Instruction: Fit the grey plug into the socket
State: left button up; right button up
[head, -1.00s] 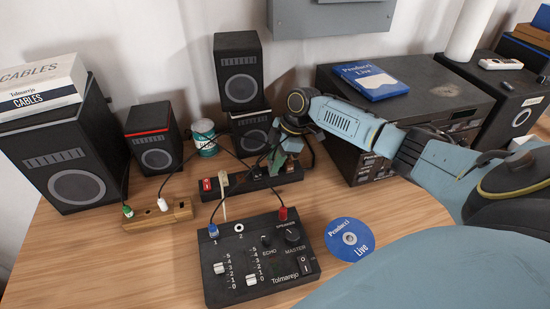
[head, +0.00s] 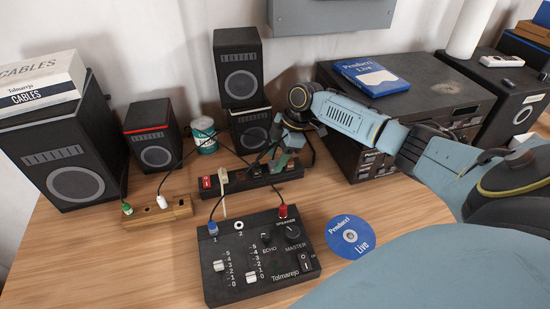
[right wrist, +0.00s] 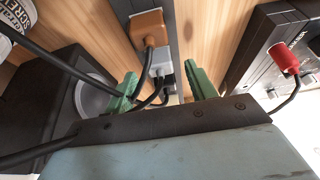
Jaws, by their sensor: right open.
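The grey plug (right wrist: 161,66) shows in the right wrist view at the dark power strip (right wrist: 178,12), beside a brown plug (right wrist: 150,27). It appears to sit in a socket of the strip, but I cannot tell how deep. My right gripper (right wrist: 164,82) is open, its green fingers on either side of the grey plug and apart from it. In the head view my right gripper (head: 283,160) is over the right end of the power strip (head: 240,184) and hides the grey plug. My left gripper is not in view.
A mixer (head: 262,262) with blue and red plugs stands in front of the strip. Small speakers (head: 243,128) and a can (head: 204,136) stand behind it. A wooden socket block (head: 158,213) lies to the left. Black cables cross near my fingers. A disc (head: 348,238) lies at right.

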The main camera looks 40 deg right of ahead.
jog(key=v, duration=1.2)
jog(key=shift+b, duration=0.35)
